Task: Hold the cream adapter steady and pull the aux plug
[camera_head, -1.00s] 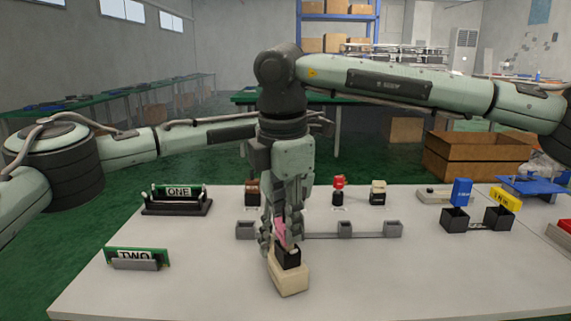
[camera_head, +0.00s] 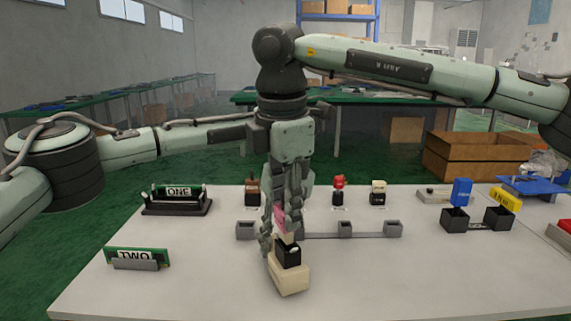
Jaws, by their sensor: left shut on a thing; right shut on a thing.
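The cream adapter (camera_head: 290,279) stands on the white table, with a black block (camera_head: 289,254) on top. My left gripper (camera_head: 267,243) is the lower one, at the adapter's upper left side, shut on it; its contact is partly hidden. My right gripper (camera_head: 285,222) points straight down above the black block. It is shut on the aux plug (camera_head: 280,214), of which a pink part shows between the fingers. A small pale piece (camera_head: 287,238) shows between the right fingers and the black block; I cannot tell which part it belongs to. The grippers overlap in the picture.
Grey sockets on a rail (camera_head: 345,230) lie just behind, with red-topped (camera_head: 338,190) and cream-topped (camera_head: 378,192) pieces farther back. Fixtures marked ONE (camera_head: 178,198) and TWO (camera_head: 137,258) stand left. Blue (camera_head: 461,192) and yellow (camera_head: 505,199) pieces stand right. The front right of the table is clear.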

